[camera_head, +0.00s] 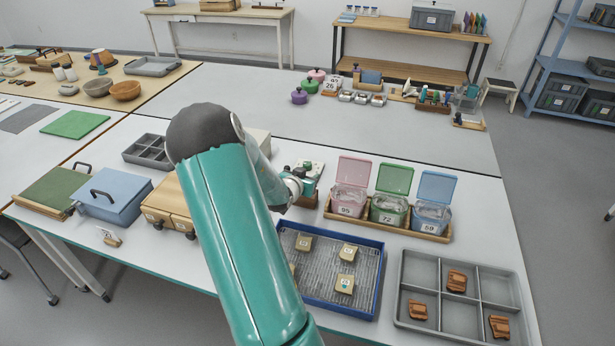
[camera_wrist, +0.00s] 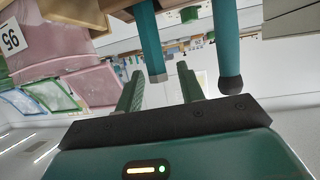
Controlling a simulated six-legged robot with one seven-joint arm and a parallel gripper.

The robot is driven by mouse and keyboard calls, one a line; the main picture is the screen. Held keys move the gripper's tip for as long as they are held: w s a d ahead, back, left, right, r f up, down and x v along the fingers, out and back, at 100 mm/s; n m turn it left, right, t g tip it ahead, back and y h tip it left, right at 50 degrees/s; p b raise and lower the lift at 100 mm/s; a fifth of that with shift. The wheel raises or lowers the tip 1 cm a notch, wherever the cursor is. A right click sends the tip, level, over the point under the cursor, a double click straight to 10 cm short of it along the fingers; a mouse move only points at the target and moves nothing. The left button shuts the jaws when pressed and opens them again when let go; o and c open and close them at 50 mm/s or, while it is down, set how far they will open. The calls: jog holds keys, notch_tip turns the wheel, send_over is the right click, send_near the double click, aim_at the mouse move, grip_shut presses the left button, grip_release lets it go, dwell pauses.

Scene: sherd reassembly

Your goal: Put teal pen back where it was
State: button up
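In the wrist view, two teal rods extend down from the top edge. One teal rod (camera_wrist: 149,38) has a grey end, close to the gap between my fingers. The other teal rod (camera_wrist: 227,40) has a dark rounded end and stands to the right. I cannot tell which is the teal pen. My gripper (camera_wrist: 162,82) has two green ribbed fingers, apart, with nothing clearly clamped. In the head view, my gripper (camera_head: 303,180) is beside a small block with a white top (camera_head: 314,167). My arm and gripper hide part of that spot, and no pen is clear there.
Right of my gripper, a wooden tray (camera_head: 388,223) holds pink, green and blue lidded boxes. A blue-rimmed tray (camera_head: 378,285) with several tan pieces lies in front. A grey compartment tray (camera_head: 470,333) holds brown sherds. Tan boxes (camera_head: 170,205) stand to the left.

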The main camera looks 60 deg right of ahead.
jog(key=v, duration=1.2)
jog(key=w+a+r+n+t+y, duration=0.45)
jog(key=w+a, duration=0.35)
jog(key=a, duration=0.4)
jog(key=w+a+r+n+t+y, duration=0.4)
jog(key=w+a, duration=0.4)
jog(key=a, duration=0.4)
jog(key=s+a+r+n+y, duration=0.2)
jog(key=a+r, duration=0.2)
jog(key=a, duration=0.3)
jog(key=s+a+r+n+y, duration=0.2)
jog(key=a+r+y, duration=0.1)
jog(key=a, duration=0.4)
jog(key=s+a+r+n+g, duration=0.3)
jog(key=s+a, duration=0.5)
jog(key=s, duration=0.4)
jog(key=shift+s+a+r+n, duration=0.3)
jog(key=shift+r+n, duration=0.35)
jog(key=shift+n, duration=0.4)
